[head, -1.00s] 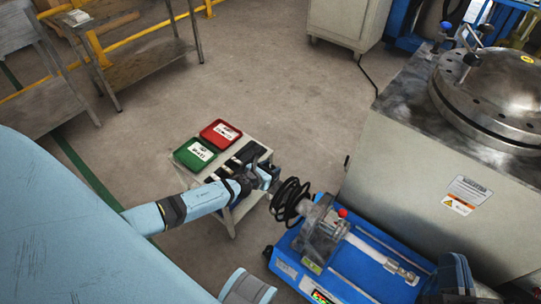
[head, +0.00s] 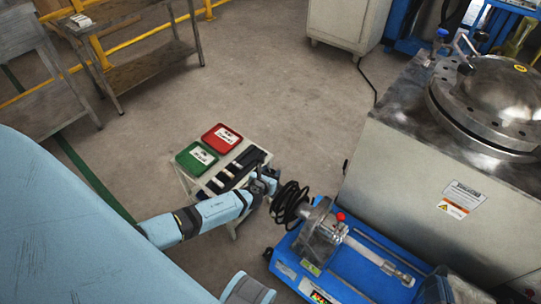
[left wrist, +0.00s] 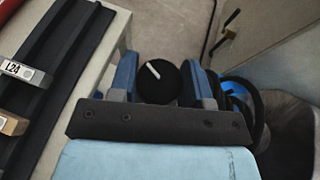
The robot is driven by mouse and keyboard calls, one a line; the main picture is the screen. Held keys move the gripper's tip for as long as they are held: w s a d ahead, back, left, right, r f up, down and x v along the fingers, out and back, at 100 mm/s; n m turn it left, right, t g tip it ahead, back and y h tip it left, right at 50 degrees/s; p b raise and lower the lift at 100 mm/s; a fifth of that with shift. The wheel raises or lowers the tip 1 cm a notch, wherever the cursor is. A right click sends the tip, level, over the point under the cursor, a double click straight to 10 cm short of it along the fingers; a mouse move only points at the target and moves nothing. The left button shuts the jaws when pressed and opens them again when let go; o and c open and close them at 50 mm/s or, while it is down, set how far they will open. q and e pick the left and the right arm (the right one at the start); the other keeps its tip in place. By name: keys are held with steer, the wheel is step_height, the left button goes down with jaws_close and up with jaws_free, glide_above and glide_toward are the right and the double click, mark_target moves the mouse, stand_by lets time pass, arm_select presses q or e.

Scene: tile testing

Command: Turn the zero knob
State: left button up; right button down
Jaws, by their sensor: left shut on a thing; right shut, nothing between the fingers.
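The zero knob (left wrist: 158,82) is a round black knob with a white pointer line, seen in the left wrist view. The line slants from upper left to lower right. The knob sits between the two blue fingers of my left gripper (left wrist: 160,80), which is shut on it. In the head view my left gripper (head: 266,183) is at the left end of the blue machine (head: 350,270), by the small table's edge. The knob cannot be made out there.
A small table (head: 236,222) holds a red tray (head: 222,138), a green tray (head: 196,158) and a black rack (head: 252,158) with labelled pieces. Black coils (head: 290,203) lie close right of my left gripper. A large metal tank (head: 400,190) stands at the right.

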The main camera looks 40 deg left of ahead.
arm_select(q)
steer(key=o, duration=0.9)
steer(key=shift+o, duration=0.2)
steer(key=shift+s+r, duration=0.1)
steer(key=shift+s, duration=0.05)
steer(key=p+v, duration=0.4)
steer(key=v, duration=0.9)
steer(key=shift+p, duration=0.3)
arm_select(e)
steer(key=s+d+f+g+h, duration=0.2)
steer(key=d+f+g, duration=0.1)
steer(key=f, duration=0.2)
steer(key=shift+s+f, duration=0.15)
steer(key=shift+f, duration=0.25)
arm_select(q)
steer(key=shift+s+r, duration=0.1)
steer(key=shift+r, duration=0.05)
